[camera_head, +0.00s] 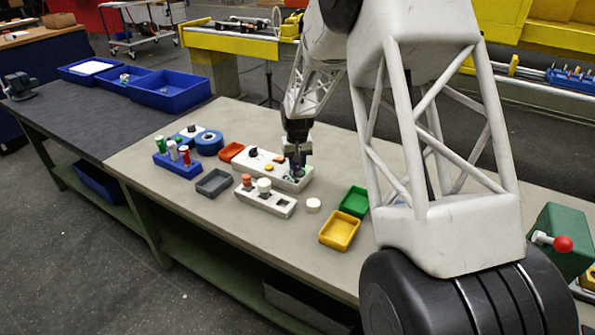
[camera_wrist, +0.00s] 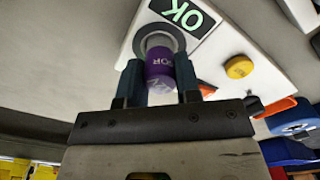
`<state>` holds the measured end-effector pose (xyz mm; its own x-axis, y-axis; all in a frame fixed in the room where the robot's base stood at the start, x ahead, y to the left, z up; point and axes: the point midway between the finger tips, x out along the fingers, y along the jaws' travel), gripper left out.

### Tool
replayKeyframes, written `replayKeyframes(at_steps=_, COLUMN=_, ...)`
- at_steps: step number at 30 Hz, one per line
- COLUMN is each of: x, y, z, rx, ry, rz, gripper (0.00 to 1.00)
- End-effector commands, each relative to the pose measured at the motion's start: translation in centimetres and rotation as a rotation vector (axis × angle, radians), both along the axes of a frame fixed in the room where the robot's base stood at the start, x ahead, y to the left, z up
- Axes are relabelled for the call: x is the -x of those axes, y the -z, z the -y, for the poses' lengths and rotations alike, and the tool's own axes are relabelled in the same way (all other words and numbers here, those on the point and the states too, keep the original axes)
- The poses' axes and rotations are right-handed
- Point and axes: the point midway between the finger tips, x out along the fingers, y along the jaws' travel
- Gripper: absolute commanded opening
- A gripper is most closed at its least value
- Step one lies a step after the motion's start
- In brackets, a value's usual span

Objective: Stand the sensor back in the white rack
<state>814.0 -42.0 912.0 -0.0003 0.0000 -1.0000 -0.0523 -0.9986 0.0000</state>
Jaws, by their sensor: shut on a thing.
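My gripper (camera_wrist: 160,82) is shut on a purple sensor (camera_wrist: 159,66), a short cylinder with pale lettering. The sensor's far end is at a round grey socket in the white tester (camera_wrist: 215,70), whose display reads a green OK (camera_wrist: 183,15). I cannot tell how deep it sits. In the head view my gripper (camera_head: 297,163) points down over the right end of the white tester (camera_head: 258,165), largely hiding the sensor. The white rack (camera_head: 274,208) lies just in front of the tester. It holds an orange-topped piece (camera_head: 247,181) and a white cylinder (camera_head: 264,185); its right end looks empty.
A white disc (camera_head: 313,205) lies right of the rack. Green (camera_head: 355,201) and yellow (camera_head: 340,231) bins stand further right. A grey tray (camera_head: 214,182), orange tray (camera_head: 231,151), blue tape roll (camera_head: 208,142) and blue rack (camera_head: 178,164) are left. The bench front is clear.

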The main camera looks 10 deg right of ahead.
Motion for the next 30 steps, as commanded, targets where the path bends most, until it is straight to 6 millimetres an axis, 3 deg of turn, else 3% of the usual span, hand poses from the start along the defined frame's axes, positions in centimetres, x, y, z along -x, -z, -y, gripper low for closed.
replayKeyframes(at_steps=30, x=0.0, y=-5.7, z=0.0, rx=0.0, ry=0.0, rz=0.001, gripper=0.05)
